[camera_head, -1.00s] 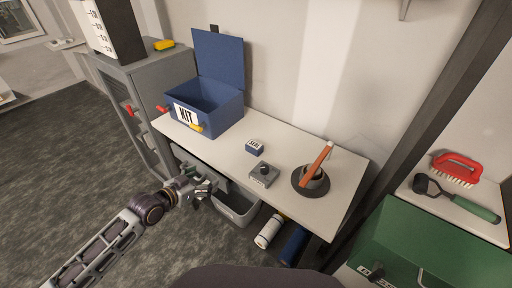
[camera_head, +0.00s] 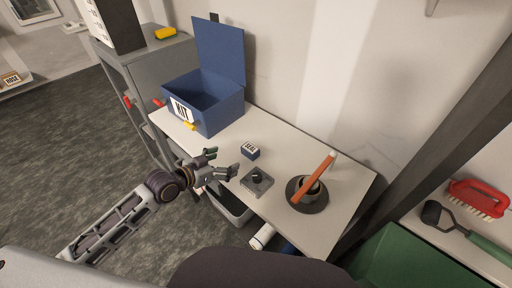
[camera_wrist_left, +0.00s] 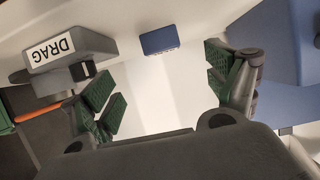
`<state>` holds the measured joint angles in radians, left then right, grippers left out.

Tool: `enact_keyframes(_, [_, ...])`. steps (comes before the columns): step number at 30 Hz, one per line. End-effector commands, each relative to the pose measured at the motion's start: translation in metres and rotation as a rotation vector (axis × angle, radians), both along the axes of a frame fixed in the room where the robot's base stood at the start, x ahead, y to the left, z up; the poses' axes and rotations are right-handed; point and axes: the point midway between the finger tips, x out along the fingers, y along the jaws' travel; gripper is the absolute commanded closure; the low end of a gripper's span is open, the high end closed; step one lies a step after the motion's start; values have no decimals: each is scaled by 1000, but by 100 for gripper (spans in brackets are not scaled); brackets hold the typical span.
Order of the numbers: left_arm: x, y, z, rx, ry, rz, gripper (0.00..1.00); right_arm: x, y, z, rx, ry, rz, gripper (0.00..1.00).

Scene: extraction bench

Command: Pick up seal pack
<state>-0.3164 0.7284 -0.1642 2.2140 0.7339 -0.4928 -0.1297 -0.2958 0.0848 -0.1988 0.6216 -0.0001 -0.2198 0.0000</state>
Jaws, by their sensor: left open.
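The seal pack (camera_head: 250,151) is a small blue box with a white label on top. It sits on the pale bench between the open kit box and a grey block. In the left wrist view the seal pack (camera_wrist_left: 159,40) shows as a blue box, ahead of and between the two fingers. My left gripper (camera_head: 224,163) is open and empty, over the front edge of the bench, a little left of the seal pack and apart from it. In the left wrist view its green finger pads (camera_wrist_left: 165,82) stand wide apart. My right gripper is not in view.
A blue kit box (camera_head: 207,107) with its lid up stands at the bench's far left. A grey block (camera_head: 257,183) with a knob, labelled DRAG in the wrist view (camera_wrist_left: 70,48), sits close right of my gripper. A dark round holder (camera_head: 308,196) carries an orange stick.

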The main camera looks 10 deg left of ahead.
Motion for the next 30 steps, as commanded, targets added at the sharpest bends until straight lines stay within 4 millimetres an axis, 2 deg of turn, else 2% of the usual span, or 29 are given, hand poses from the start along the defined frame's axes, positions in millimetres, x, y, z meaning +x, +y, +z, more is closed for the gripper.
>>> enact_keyframes(10, [0,0,0,0,1,-1,12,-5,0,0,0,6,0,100])
enact_keyframes(17, [1,-1,0,0,1,-1,12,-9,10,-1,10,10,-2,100])
enact_keyframes(30, [21,-13,-9,-1,0,0,12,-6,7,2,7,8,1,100])
